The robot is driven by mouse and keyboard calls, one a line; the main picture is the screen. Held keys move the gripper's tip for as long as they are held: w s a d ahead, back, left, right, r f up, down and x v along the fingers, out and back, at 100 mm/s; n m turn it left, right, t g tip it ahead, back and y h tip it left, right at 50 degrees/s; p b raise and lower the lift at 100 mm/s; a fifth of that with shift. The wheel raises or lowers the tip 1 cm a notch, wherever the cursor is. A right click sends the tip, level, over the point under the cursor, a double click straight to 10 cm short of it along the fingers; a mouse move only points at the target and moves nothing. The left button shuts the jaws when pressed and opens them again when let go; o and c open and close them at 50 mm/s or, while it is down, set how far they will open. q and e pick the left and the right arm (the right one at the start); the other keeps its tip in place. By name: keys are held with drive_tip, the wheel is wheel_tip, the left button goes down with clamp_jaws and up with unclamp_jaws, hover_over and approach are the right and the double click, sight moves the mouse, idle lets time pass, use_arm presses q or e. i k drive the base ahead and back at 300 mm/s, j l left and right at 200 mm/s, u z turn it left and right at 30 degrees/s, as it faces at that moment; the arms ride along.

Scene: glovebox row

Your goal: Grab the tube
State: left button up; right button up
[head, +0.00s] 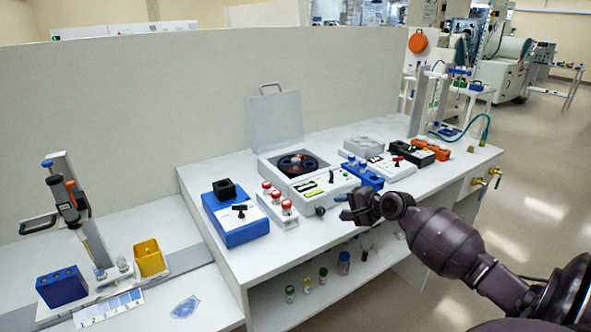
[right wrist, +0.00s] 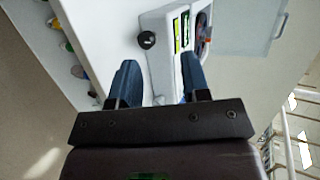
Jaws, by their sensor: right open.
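Several red-capped tubes (head: 277,197) stand upright in a white rack (head: 272,212) on the bench, left of the centrifuge (head: 305,168). Which tube the task means, I cannot tell. The centrifuge's clear lid (head: 275,120) is raised, and its dark rotor bowl (head: 297,164) shows something red at its centre. My right gripper (head: 346,207) is at the bench's front edge, right of the rack and in front of the centrifuge. In the right wrist view its two blue fingers (right wrist: 160,78) are apart with nothing between them. My left gripper is not in view.
A blue box (head: 240,232) stands left of the rack. A blue rack (head: 362,173) and other small devices stand to the right. Several capped vials (head: 307,283) stand on the shelf below the bench. A pipette stand (head: 75,205) and yellow box (head: 149,258) are at the left.

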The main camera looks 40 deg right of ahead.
sight(294, 161)
drive_tip(key=i+l, duration=0.7)
drive_tip(key=i, duration=0.15)
